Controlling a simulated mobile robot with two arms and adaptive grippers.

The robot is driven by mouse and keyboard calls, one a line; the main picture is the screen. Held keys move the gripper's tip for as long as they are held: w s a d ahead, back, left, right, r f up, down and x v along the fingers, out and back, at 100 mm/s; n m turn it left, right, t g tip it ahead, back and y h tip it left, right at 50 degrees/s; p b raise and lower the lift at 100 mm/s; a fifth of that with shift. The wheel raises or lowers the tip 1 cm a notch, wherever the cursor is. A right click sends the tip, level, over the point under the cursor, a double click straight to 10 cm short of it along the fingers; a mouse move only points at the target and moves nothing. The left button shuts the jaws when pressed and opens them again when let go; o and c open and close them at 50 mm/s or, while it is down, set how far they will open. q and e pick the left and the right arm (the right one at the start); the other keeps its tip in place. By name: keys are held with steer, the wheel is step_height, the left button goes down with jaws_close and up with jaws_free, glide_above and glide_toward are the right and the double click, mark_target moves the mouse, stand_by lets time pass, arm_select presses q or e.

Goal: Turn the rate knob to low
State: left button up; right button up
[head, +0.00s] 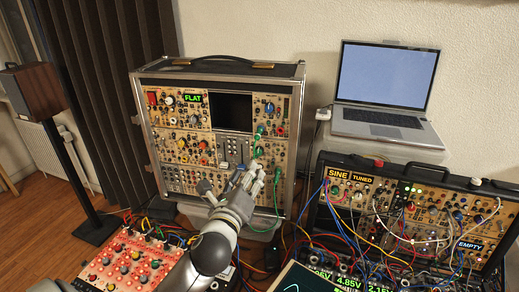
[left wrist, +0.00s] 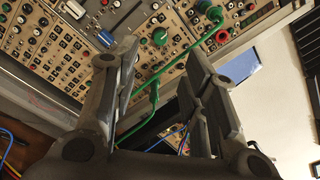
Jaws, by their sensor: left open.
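I cannot read a rate label, so I cannot tell which knob is the rate knob. My left gripper (head: 252,172) is in front of the case's lower right panels and hides part of them. In the left wrist view the left gripper (left wrist: 160,58) has its fingers wide apart with nothing held. A round green knob (left wrist: 160,37) shows between and beyond the fingers. My right gripper is not in view.
A green cable (head: 277,190) hangs at the case; in the left wrist view it crosses between the fingers (left wrist: 153,95). A smaller synth case (head: 335,160) with many patch cables stands right, a laptop (head: 388,75) behind it. A red-lit panel (head: 130,262) lies front left.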

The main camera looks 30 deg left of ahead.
mark_target(258, 153)
arm_select(q)
steer(key=p+x, duration=0.2)
steer(key=x, duration=0.6)
steer(key=shift+w, duration=0.15)
steer(key=shift+w+a, duration=0.25)
steer(key=shift+w, duration=0.45)
steer(key=c, duration=0.7)
jaws_close()
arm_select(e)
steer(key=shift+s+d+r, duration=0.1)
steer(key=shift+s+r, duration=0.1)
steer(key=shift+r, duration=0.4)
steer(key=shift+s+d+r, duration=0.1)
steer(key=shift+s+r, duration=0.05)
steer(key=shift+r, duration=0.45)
